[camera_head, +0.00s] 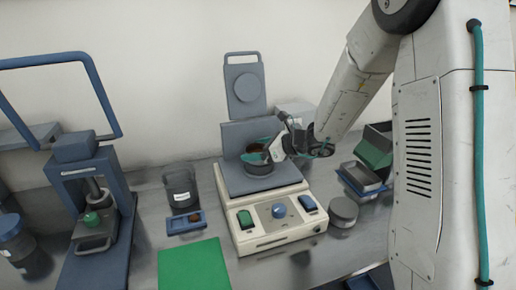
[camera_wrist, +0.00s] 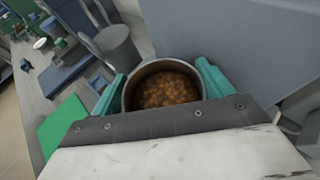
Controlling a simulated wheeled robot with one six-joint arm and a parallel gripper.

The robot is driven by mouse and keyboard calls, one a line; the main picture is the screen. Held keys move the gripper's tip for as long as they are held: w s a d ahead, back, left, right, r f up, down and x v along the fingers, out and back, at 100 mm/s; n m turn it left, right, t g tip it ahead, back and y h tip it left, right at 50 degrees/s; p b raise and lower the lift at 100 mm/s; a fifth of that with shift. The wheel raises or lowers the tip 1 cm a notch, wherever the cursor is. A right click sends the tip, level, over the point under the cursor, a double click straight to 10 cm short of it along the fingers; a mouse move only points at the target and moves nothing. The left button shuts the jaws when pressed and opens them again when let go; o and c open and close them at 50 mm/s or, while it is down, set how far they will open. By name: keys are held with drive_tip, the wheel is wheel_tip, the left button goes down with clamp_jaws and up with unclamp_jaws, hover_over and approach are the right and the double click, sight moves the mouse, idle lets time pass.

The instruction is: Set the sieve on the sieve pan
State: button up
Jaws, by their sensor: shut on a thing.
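My gripper (camera_head: 262,153) is over the blue-grey platform of the machine in the middle of the bench. Its two teal fingers (camera_wrist: 160,72) are shut on the sides of a round metal vessel, which I take for the sieve (camera_wrist: 130,97). Brown grains fill its inside in the wrist view. In the head view a dark round piece, probably the sieve pan (camera_head: 259,169), shows just beneath the fingers on the platform. The sieve is roughly upright above it. I cannot tell whether the two touch. The wrist view hides the pan.
The machine (camera_head: 270,243) has a raised back plate (camera_head: 244,85) close behind my gripper. A grey canister (camera_head: 180,188), a small blue tray (camera_head: 186,223) and a green mat (camera_head: 194,266) lie left. A round tin (camera_head: 343,210) and stacked trays (camera_head: 362,178) stand right.

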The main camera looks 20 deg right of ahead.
drive_tip(key=shift+f, duration=0.15)
drive_tip(key=o, duration=1)
drive_tip(key=shift+o, duration=0.2)
